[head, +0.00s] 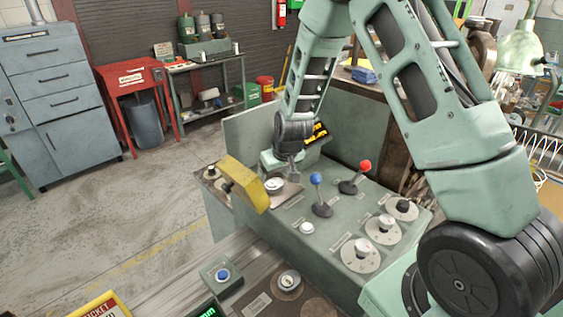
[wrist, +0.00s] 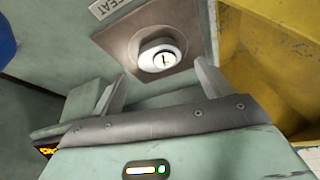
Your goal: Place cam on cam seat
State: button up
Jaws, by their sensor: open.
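A white round piece with a dark mark on top, which looks like the cam (wrist: 160,57), sits on a brown square plate, which looks like the cam seat (wrist: 120,42). A label ending in "EAT" is beside the plate. In the head view, the white piece (head: 274,184) is on the brown plate (head: 287,195) at the console's left part. My gripper (wrist: 160,72) is open, with its fingers apart and the white piece showing between and beyond their tips. In the head view, my gripper (head: 293,165) is right by the plate, its fingers partly hidden.
A yellow guard (head: 243,182) stands close beside the plate. A blue-knobbed lever (head: 318,190), a red-knobbed lever (head: 355,180) and several dials are to the right. A second marked disc (head: 289,281) sits on a round brown base nearer the front.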

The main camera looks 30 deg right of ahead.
jog(key=b+v, duration=0.1)
jog(key=v, duration=0.7)
jog(key=shift+s+r+b, duration=0.15)
jog(key=shift+r+b, duration=0.15)
jog(key=shift+r, duration=0.1)
jog(key=s+a+r+g, duration=0.1)
jog(key=s+r, duration=0.1)
jog(key=s, duration=0.6)
jog(key=s+a+r+g, duration=0.1)
jog(key=s+a+r, duration=0.1)
jog(key=s, duration=0.6)
jog(key=s+a+f+n+g+b, duration=0.1)
jog(key=s+a+f+n+b, duration=0.1)
jog(key=s+a, duration=0.5)
jog(key=s+a+f+n+g+b, duration=0.1)
jog(key=s+a+f+n+b, duration=0.2)
jog(key=a, duration=0.8)
jog(key=s+n+b, duration=0.2)
jog(key=s+n, duration=0.1)
jog(key=shift+s+f+y, duration=0.15)
jog(key=shift+s+y, duration=0.2)
jog(key=shift+y, duration=0.05)
